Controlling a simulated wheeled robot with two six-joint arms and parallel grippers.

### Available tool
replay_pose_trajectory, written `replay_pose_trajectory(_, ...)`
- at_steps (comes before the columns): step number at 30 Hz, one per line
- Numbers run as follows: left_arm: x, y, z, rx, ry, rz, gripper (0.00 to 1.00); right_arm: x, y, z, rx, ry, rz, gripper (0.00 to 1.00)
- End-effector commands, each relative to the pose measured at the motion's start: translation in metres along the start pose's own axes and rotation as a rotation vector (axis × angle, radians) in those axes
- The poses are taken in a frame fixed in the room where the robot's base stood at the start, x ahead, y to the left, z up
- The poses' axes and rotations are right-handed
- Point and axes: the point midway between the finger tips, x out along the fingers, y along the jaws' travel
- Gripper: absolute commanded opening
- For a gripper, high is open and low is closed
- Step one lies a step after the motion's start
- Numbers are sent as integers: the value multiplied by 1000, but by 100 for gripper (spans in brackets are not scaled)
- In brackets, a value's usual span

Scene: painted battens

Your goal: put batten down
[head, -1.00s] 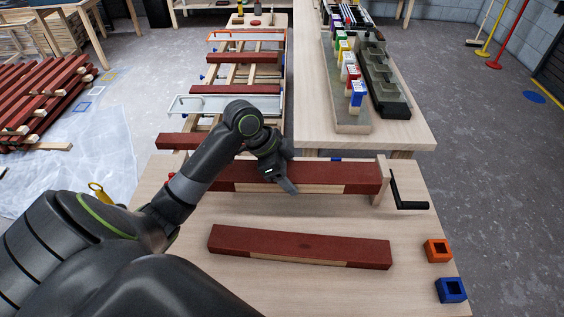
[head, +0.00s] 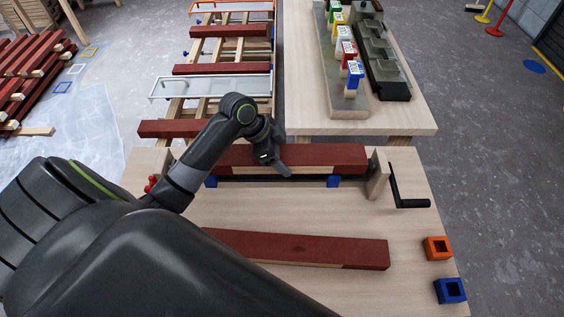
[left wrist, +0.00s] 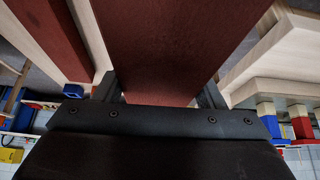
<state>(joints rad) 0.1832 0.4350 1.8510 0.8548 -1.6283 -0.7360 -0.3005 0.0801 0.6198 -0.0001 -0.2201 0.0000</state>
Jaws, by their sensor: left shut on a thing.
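My left gripper (head: 281,168) is shut on a dark red batten (head: 325,155) with a bare wood strip along its near face. The batten lies roughly level across the far part of the workbench (head: 400,240), close over two blue blocks (head: 333,181). I cannot tell whether it touches them. In the left wrist view the held batten (left wrist: 170,40) runs away between the two fingers of the left gripper (left wrist: 160,92). A second red batten (head: 310,246) lies on the bench nearer me, its left end hidden by my arm. My right gripper is not in view.
A wooden jaw (head: 378,173) with a black crank handle (head: 408,202) stands right of the held batten. An orange block (head: 437,248) and a blue hollow block (head: 450,290) sit at the right edge. Behind are a rack of red battens (head: 225,68) and a side table (head: 310,115).

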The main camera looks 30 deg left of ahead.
Motion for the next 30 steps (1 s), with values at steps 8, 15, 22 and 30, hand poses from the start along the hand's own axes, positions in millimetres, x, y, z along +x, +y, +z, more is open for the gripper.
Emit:
replay_pose_trajectory(8,25,0,14,-2,2,1,19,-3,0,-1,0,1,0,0)
replay_pose_trajectory(15,32,0,18,3,3,-2,19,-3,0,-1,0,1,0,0)
replay_pose_trajectory(22,35,0,20,1,0,0,69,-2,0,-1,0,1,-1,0)
replay_pose_trajectory(30,35,0,20,0,0,0,85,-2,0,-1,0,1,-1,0)
